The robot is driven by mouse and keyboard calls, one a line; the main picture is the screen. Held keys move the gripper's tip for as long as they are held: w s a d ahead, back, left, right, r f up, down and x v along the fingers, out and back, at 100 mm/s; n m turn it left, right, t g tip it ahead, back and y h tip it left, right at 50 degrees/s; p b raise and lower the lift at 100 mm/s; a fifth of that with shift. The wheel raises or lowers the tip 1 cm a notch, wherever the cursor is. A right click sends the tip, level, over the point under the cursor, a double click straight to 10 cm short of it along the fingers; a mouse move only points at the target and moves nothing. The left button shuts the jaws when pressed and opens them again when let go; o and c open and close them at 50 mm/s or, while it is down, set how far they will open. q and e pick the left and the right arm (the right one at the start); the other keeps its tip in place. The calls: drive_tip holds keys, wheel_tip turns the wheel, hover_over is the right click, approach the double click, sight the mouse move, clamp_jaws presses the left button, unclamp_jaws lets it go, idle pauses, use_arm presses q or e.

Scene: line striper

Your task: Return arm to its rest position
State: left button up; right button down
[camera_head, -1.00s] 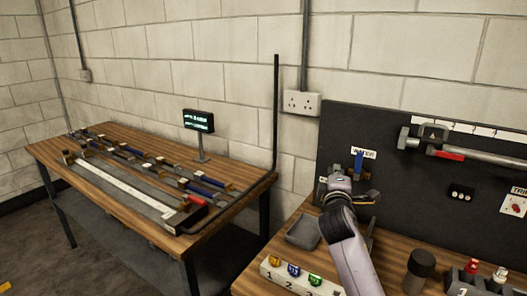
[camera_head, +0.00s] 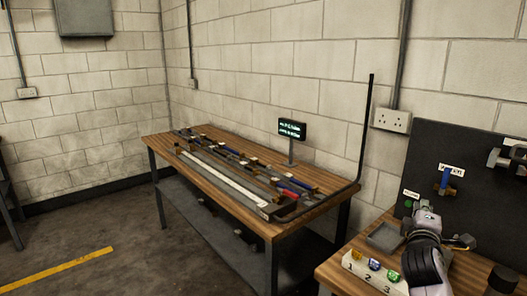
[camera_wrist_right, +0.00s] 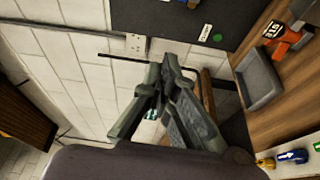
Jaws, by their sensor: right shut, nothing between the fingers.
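My right gripper (camera_head: 424,212) is above the front edge area of the right-hand wooden bench, in front of the black board. It is shut and empty; its grey fingers (camera_wrist_right: 163,78) meet at the tips in the right wrist view. The pale forearm below it comes up from the bottom edge. My left gripper is in neither view.
A grey tray (camera_head: 385,237) lies just left of my right gripper. A white numbered holder (camera_head: 375,272) with coloured pieces is in front. The black board (camera_head: 470,150) carries a blue-handled valve (camera_head: 445,182). A long workbench (camera_head: 215,196) stands left, with open floor before it.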

drive_tip(key=s+a+f+m+g+y, duration=0.2)
drive_tip(key=s+a+f, duration=0.2)
drive_tip(key=s+f, duration=0.3)
drive_tip(key=s+a+f+m+g+y, duration=0.1)
drive_tip(key=s+a+f+g+y, duration=0.3)
drive_tip(key=f, duration=0.6)
drive_tip(key=s+a+f+m+h, duration=0.1)
drive_tip(key=s+a+f+m, duration=0.15)
drive_tip(key=s+f, duration=0.5)
drive_tip(key=s+a+f+m+g+y, duration=0.1)
drive_tip(key=s+a+f+g, duration=0.15)
drive_tip(key=s, duration=0.45)
drive_tip(key=s+a+f+m+g+y, duration=0.1)
drive_tip(key=s+a+f+g+y, duration=0.15)
drive_tip(key=s, duration=0.45)
drive_tip(key=s+a+f+m+g+y, duration=0.1)
drive_tip(key=s+a+f+m, duration=0.1)
drive_tip(key=s+a, duration=0.35)
drive_tip(key=s+d+f+g, duration=0.1)
drive_tip(key=s+f, duration=0.1)
drive_tip(key=f, duration=1.2)
drive_tip(key=s+f+g, duration=0.1)
drive_tip(key=s+f, duration=0.1)
drive_tip(key=f, duration=1.1)
drive_tip(key=s+d+f, duration=0.3)
drive_tip(key=s+f, duration=1.2)
drive_tip(key=s, duration=0.1)
drive_tip(key=shift+d+f+n+g, duration=0.2)
drive_tip(key=shift+f+n+g, duration=0.05)
drive_tip(key=shift+n+g, duration=0.15)
